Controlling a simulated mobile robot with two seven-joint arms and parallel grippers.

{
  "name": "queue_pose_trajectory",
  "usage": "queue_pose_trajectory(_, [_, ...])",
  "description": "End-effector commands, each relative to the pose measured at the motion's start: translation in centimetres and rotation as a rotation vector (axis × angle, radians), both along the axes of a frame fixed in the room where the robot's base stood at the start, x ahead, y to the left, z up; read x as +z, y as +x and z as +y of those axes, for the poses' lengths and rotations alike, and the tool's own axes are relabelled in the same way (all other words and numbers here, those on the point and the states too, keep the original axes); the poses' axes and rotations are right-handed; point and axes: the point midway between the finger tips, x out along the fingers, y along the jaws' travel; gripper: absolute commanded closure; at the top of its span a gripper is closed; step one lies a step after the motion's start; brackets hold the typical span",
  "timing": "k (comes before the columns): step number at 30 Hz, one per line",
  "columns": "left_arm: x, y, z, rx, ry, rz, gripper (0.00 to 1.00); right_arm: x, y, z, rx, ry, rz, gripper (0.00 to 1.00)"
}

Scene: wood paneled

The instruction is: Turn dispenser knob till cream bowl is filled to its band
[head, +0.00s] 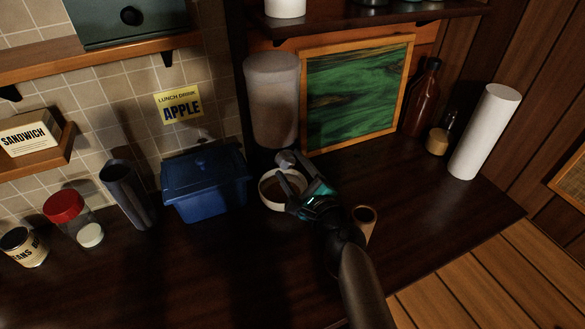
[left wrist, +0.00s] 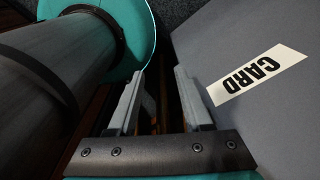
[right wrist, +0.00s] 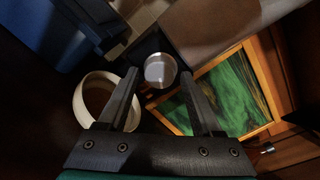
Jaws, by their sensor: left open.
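The dispenser (head: 272,92) has a frosted, translucent upright tank and stands at the back of the dark counter. Its round silver knob (right wrist: 160,70) faces my right gripper (right wrist: 160,77). The right gripper's fingers are open, one on each side of the knob in the picture, with gaps visible; it also shows in the head view (head: 291,177). The cream bowl (head: 268,203) stands below the dispenser, left of that gripper and partly hidden by it. The bowl's inside (right wrist: 98,95) looks dark brown; its fill level and band are unclear. My left gripper (left wrist: 160,74) is open and empty, away from the counter.
A blue lidded box (head: 207,185) stands left of the bowl. A green framed picture (head: 355,95), a brown bottle (head: 422,98) and a white roll (head: 484,132) stand right. The front counter is mostly clear.

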Motion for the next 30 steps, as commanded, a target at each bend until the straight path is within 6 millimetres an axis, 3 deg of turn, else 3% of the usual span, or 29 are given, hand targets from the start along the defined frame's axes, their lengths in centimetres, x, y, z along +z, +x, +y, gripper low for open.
queue_pose_trajectory(3, [0.00, 0.01, -0.02, 0.000, 0.000, 0.000, 0.50, 0.01, 0.01, 0.00, 0.000, 0.000, 0.000, 0.21])
queue_pose_trajectory(19, [-0.08, 0.01, -0.03, 0.000, 0.000, 0.000, 0.50, -0.02, -0.01, 0.00, 0.001, -0.047, -0.020, 0.21])
queue_pose_trajectory(23, [-0.27, 0.02, -0.03, 0.000, 0.000, 0.000, 0.50, -0.03, -0.03, 0.05, 0.001, -0.186, -0.078, 0.21])
queue_pose_trajectory(30, [-0.77, 0.02, -0.03, 0.000, 0.000, -0.001, 0.50, -0.07, -0.06, 0.08, 0.001, -0.588, -0.243, 0.21])
